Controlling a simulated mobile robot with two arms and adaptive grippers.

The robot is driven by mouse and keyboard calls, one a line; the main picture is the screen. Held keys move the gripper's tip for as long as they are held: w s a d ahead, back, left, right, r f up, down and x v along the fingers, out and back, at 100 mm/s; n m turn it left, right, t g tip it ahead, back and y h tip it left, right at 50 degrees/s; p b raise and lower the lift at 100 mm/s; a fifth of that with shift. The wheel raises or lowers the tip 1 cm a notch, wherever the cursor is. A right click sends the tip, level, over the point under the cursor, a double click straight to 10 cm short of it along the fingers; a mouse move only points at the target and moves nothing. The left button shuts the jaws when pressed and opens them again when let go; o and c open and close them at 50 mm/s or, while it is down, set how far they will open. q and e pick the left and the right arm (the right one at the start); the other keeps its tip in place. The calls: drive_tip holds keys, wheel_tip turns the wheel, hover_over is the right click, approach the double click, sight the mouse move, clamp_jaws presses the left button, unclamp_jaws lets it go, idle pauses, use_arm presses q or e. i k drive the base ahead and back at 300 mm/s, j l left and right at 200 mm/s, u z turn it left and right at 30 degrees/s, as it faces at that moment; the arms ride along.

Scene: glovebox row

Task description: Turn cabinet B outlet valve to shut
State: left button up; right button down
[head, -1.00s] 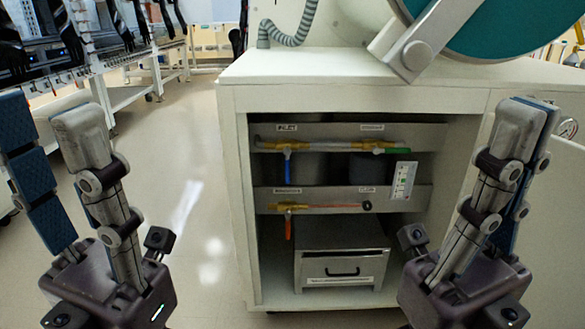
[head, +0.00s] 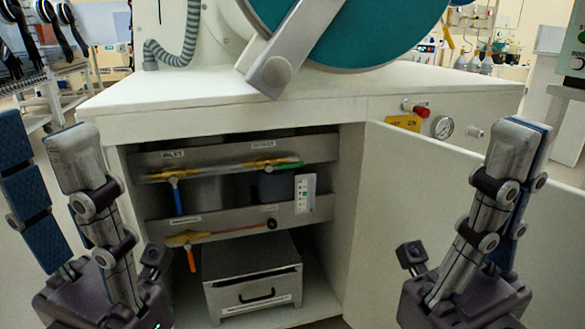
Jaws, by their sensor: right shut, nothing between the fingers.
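The cabinet (head: 350,124) stands open, with two valve rails inside. On the upper rail, under the right label, which seems to read OUTLET, sits a brass valve (head: 260,163). Its green handle (head: 287,166) lies roughly along the pipe. Under the left label, which seems to read INLET, a blue handle (head: 177,198) hangs down. On the lower rail an orange-red handle (head: 191,260) hangs down at the left. My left gripper (head: 42,130) is open and empty, left of the cabinet. My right gripper (head: 525,132) is shut and empty, in front of the open door. Both are apart from the valves.
The open door (head: 400,180) spreads to the right of the opening. A metal drawer box (head: 253,296) stands on the cabinet floor. A white card (head: 305,193) is on the rails' right. A gauge (head: 443,127) and red knob (head: 421,111) are on the front panel.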

sight(269, 168)
drive_tip(key=i+j+u, duration=0.1)
drive_tip(key=j, duration=0.3)
drive_tip(key=i+j+u, duration=0.25)
drive_tip(key=i+j, duration=0.2)
drive_tip(key=j, duration=0.3)
